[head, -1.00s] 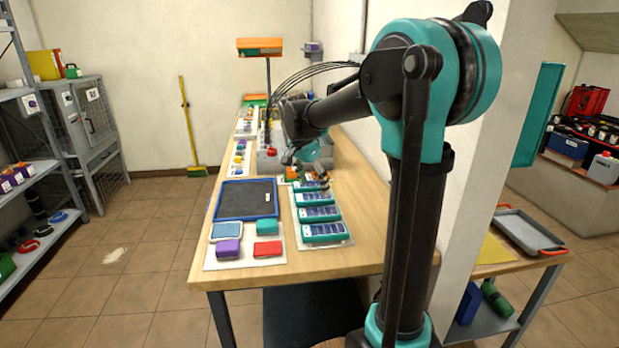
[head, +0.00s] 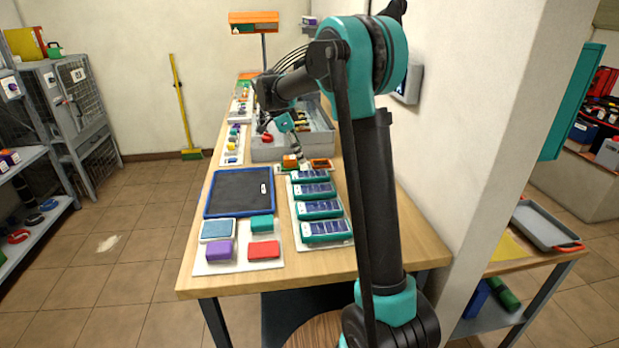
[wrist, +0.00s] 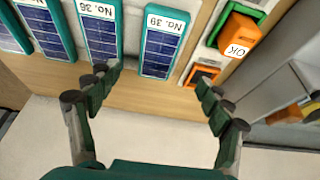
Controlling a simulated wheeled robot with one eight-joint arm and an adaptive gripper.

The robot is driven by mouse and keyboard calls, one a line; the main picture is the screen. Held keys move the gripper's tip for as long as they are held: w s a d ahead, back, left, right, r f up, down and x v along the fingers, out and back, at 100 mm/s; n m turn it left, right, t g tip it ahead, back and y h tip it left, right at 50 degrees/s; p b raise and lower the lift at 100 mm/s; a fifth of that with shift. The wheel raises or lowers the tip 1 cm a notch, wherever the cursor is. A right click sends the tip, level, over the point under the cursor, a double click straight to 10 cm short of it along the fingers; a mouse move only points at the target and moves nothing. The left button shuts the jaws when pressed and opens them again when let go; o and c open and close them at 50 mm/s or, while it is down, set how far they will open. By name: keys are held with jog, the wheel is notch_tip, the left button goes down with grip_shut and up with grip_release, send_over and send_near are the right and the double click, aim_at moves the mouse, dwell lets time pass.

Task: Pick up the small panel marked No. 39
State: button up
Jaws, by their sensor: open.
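The small panel marked No. 39 (wrist: 164,42) is a teal-edged block with a dark blue gridded face and a white label. It is the rightmost panel of the row in the wrist view and the farthest one in the head view (head: 309,176). My gripper (wrist: 160,80) is open and empty. Its fingers are spread to either side of the near end of No. 39, and I cannot tell the height between them. In the head view my gripper (head: 285,123) is small, by the grey bin beyond the row.
The panel marked No. 38 (wrist: 100,30) lies just left of No. 39. An orange block marked OK (wrist: 240,36) is close on the right. A grey bin (head: 265,152) stands behind, and a dark blue-framed board (head: 238,192) lies left of the panels.

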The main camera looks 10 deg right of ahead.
aim_at(310, 174)
jog(key=x, duration=0.8)
jog(key=shift+s+a+f, duration=0.1)
jog(key=shift+s+f, duration=0.05)
jog(key=shift+f, duration=0.05)
jog(key=c, duration=1.4)
jog(key=shift+o, duration=0.2)
jog(key=shift+r, duration=0.1)
